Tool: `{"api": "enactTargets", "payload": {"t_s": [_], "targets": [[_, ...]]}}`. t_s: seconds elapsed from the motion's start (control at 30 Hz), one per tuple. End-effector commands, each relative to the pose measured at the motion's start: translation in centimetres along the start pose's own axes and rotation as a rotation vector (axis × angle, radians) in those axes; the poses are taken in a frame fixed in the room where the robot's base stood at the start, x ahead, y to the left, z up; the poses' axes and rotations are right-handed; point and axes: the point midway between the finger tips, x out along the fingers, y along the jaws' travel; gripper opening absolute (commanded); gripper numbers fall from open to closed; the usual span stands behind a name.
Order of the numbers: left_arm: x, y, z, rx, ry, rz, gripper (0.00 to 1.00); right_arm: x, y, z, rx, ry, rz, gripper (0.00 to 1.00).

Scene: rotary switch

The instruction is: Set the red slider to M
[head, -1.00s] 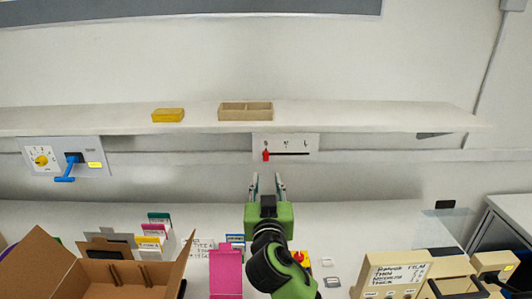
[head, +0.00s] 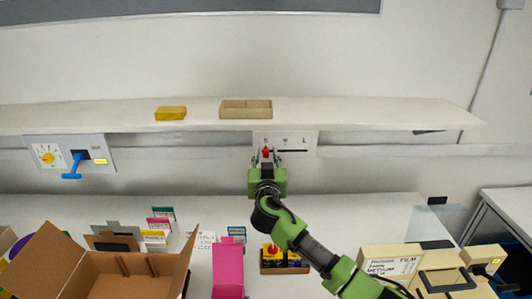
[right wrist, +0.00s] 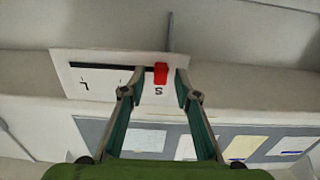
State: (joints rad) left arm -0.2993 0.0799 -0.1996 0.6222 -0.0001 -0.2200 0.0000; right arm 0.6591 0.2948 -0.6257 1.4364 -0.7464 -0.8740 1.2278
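The red slider (head: 266,152) sits at the left end of a dark horizontal slot on a white panel (head: 312,138) under the shelf. The panel carries S, M and L from left to right, and the slider is at S. The right wrist view shows the panel upside down, with the red slider (right wrist: 160,73) beside the S. My right gripper (head: 267,155) reaches up to the slider. In the right wrist view its fingers (right wrist: 159,80) are open, one on each side of the slider, with a gap visible on both sides. My left gripper is not in view.
A shelf (head: 370,116) runs above the panel, bearing a yellow box (head: 171,113) and a beige tray (head: 246,117). A panel with a blue handle (head: 73,166) hangs at left. Below are a cardboard box (head: 130,278), a pink holder (head: 228,265) and beige machines (head: 440,272).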

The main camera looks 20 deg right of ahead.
Motion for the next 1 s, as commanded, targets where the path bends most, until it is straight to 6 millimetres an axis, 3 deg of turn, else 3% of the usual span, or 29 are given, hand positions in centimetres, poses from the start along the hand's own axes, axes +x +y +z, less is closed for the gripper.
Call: {"api": "enactTargets", "payload": {"t_s": [0.33, 0.37, 0.47, 0.67, 1.0], "targets": [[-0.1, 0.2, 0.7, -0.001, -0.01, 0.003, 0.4, 0.3, 0.0, 0.0, 0.0, 0.0, 0.0, 0.29], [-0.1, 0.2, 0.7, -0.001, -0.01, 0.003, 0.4, 0.3, 0.0, 0.0, 0.0, 0.0, 0.0, 0.27], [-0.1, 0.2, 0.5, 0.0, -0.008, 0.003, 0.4, 0.3, 0.0, 0.0, 0.0, 0.0, 0.0, 0.01], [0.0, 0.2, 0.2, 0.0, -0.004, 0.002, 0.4, 0.3, 0.1, 0.1, 0.0, 0.0, 0.0, 0.0], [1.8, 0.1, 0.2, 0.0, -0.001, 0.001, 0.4, 0.3, 4.9, 0.3, 0.002, -0.001, 0.002, 0.0]]}}
